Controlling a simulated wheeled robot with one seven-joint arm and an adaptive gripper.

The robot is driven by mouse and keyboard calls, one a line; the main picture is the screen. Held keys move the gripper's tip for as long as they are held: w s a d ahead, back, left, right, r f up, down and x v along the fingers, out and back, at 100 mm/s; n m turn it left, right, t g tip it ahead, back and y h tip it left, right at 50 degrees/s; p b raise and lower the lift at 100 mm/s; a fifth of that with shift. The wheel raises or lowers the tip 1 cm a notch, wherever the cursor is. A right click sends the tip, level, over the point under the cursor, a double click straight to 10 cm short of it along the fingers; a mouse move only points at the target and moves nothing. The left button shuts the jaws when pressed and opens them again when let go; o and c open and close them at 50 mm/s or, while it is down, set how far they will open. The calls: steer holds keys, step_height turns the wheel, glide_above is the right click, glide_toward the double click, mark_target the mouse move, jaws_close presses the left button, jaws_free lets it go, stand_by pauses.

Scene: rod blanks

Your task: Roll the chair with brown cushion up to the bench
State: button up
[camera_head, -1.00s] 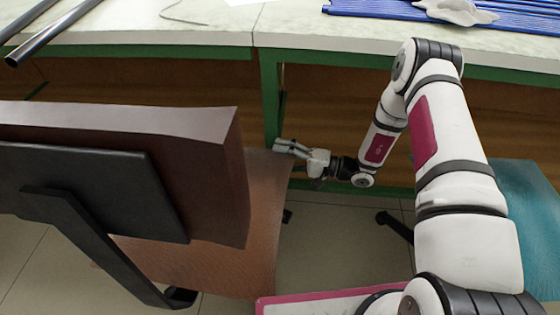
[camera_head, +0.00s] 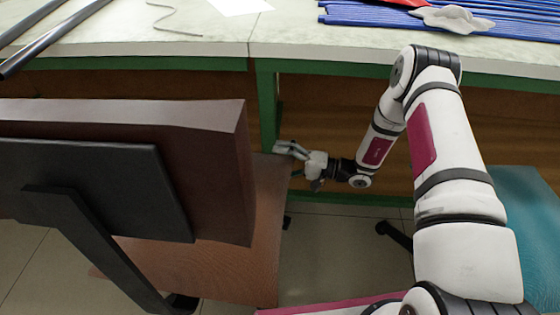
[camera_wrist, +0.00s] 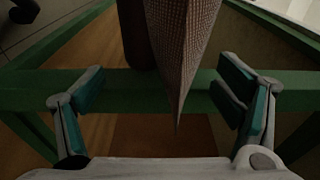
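The chair with the brown cushion stands at the left in the head view, its brown backrest (camera_head: 215,135) towards me and its brown seat (camera_head: 235,270) beyond, towards the bench (camera_head: 215,50). The seat's far right corner is close to the bench's green leg in the picture; the exact gap cannot be told. My gripper (camera_head: 287,149) is at that corner. In the wrist view my gripper (camera_wrist: 160,85) has its fingers wide apart, with the brown textured seat (camera_wrist: 182,45) between them. Neither finger clearly touches it.
A teal-seated chair (camera_head: 525,215) stands at the right, partly behind my arm. Dark rods (camera_head: 45,40) overhang the bench's front edge at the left. Blue rods (camera_head: 370,15), a grey cloth (camera_head: 455,19) and a white paper (camera_head: 240,6) lie on the bench. Tiled floor shows between the chairs.

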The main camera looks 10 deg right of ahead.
steer(key=shift+d, duration=0.2)
steer(key=shift+d, duration=0.15)
steer(key=v, duration=1.1)
steer(key=shift+d, duration=0.3)
steer(key=shift+s, duration=0.15)
steer(key=shift+r, duration=0.2)
